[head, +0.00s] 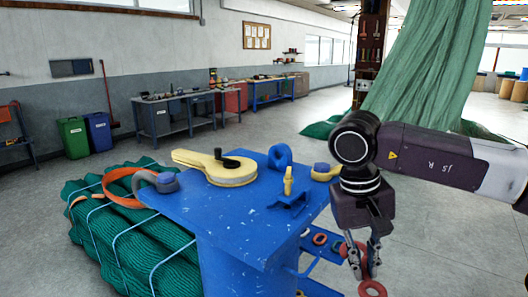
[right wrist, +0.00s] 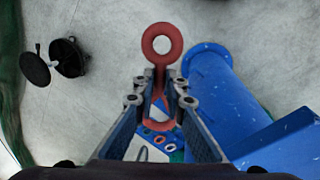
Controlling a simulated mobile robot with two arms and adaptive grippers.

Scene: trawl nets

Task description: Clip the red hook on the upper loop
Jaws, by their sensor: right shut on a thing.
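My right gripper (head: 362,256) is shut on the red hook (head: 373,288), to the right of the blue stand (head: 225,205) and below its top. In the right wrist view the red hook (right wrist: 162,45) points its round eye away from me, with its shank between the fingers (right wrist: 160,92). Its other end is partly hidden. A blue ring (head: 280,156) stands upright at the back of the stand top, apart from the hook. I cannot tell for sure whether it is the upper loop. My left gripper is not in view.
A cream pulley block (head: 220,169) and a cream cleat (head: 288,182) sit on the stand. A low blue tray (head: 313,255) holds several rings beside it. A bundled green net (head: 110,235) lies left; another net (head: 430,65) hangs behind my right arm. Floor on the right is clear.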

